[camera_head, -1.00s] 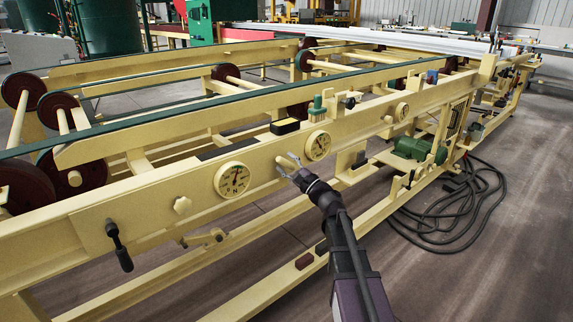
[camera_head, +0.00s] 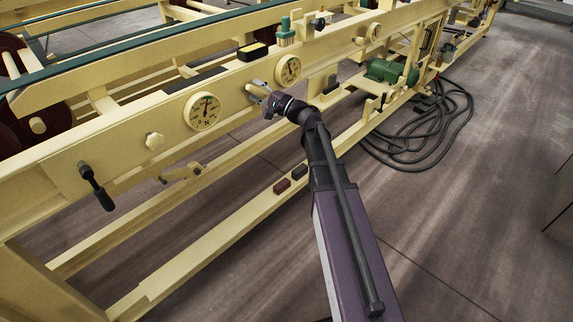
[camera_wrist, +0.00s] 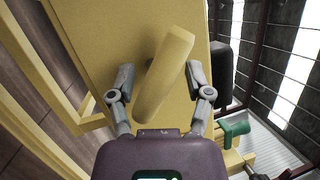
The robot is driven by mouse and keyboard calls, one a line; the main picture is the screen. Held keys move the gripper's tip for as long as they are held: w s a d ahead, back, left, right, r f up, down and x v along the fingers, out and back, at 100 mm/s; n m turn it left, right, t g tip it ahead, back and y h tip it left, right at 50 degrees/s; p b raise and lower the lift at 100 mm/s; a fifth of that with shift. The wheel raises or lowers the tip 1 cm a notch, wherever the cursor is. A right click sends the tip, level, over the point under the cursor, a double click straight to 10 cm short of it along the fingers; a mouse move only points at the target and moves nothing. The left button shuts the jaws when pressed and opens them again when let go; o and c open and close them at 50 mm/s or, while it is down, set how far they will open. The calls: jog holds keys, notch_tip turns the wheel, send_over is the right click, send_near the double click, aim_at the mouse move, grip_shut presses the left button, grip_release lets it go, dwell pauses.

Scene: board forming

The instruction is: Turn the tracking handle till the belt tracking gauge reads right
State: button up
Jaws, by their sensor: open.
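A cream bar handle (camera_wrist: 165,75) fills the middle of the wrist view, tilted, with its top leaning right. My gripper (camera_wrist: 160,82) is open, with one finger on each side of the handle; a gap shows on both sides. In the head view my gripper (camera_head: 256,91) is at the front face of the cream beam, between two round gauges. The left gauge (camera_head: 202,111) has a green mark near its top; the other gauge (camera_head: 288,70) is to the right. Their readings are too small to tell, and which one is for belt tracking is unclear.
A black crank (camera_head: 95,187) and a cream knob (camera_head: 155,141) are on the beam further left. A third gauge (camera_head: 375,32) is further right. A green motor (camera_head: 390,73) and coiled black cable (camera_head: 425,125) lie beyond my arm.

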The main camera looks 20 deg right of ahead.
jog(key=n+g+p, duration=0.1)
jog(key=n, duration=0.1)
jog(key=n+g+p, duration=0.1)
jog(key=n, duration=0.2)
jog(key=shift+r, duration=0.2)
jog(key=n+g+h+p, duration=0.1)
jog(key=n+p, duration=0.1)
jog(key=n, duration=0.1)
jog(key=shift+n, duration=0.4)
jog(key=v, duration=1.4)
jog(key=s+a+f+n+g+h+p, duration=0.2)
jog(key=s+a+f+g+h+p, duration=0.4)
jog(key=a, duration=0.4)
jog(key=s+f+g+h+p, duration=0.1)
jog(key=s+g+h+p, duration=0.1)
jog(key=s+h, duration=0.2)
jog(key=s+f+g+h+p, duration=0.1)
jog(key=s+g+h+p, duration=0.1)
jog(key=s, duration=0.6)
jog(key=shift+s+d+f+m+g+h, duration=0.35)
jog(key=shift+g+h, duration=0.25)
jog(key=shift+h, duration=0.5)
